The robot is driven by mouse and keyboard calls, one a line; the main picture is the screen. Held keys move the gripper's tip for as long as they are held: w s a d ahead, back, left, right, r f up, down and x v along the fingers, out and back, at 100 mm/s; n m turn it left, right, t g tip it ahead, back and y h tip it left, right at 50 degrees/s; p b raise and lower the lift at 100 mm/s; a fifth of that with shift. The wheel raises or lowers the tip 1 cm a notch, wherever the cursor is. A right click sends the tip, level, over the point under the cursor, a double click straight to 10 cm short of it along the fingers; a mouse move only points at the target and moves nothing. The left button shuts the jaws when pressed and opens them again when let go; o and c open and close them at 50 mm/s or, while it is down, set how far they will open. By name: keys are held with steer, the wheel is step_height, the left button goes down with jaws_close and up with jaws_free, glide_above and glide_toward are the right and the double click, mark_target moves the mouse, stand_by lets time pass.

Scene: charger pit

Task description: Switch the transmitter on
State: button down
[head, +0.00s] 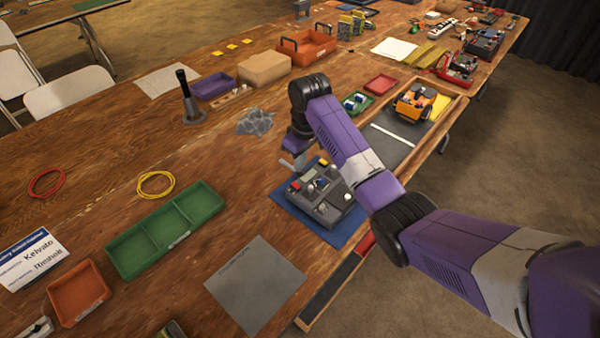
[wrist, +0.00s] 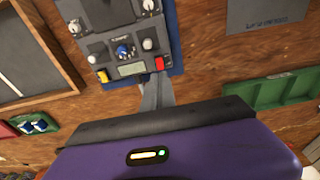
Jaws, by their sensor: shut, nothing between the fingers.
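The transmitter (head: 330,211) is a dark grey box lying on a blue mat (head: 287,203). In the wrist view the transmitter (wrist: 107,51) shows a blue control (wrist: 124,51) at its middle, pale knobs around it, a small display (wrist: 131,70), a yellow button (wrist: 103,76) and a red button (wrist: 159,63). My gripper (head: 297,166) is at the transmitter's far left edge in the head view. In the wrist view my gripper (wrist: 155,88) has its fingers together and empty, close to the red button; I cannot tell whether they touch it. My arm partly covers the transmitter's right side in the head view.
A wooden-framed tray with an orange toy vehicle (head: 414,102) stands right of the transmitter. A green divided tray (head: 165,229) and a grey sheet (head: 255,286) lie to the left. A small green tray (head: 357,103) is behind. Bare table lies left of the mat.

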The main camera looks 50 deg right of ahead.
steer(key=shift+s+d+r, duration=0.1)
steer(key=shift+s+r, duration=0.1)
steer(key=shift+r, duration=1.1)
steer(key=shift+s+r, duration=0.15)
steer(key=shift+r, duration=1.15)
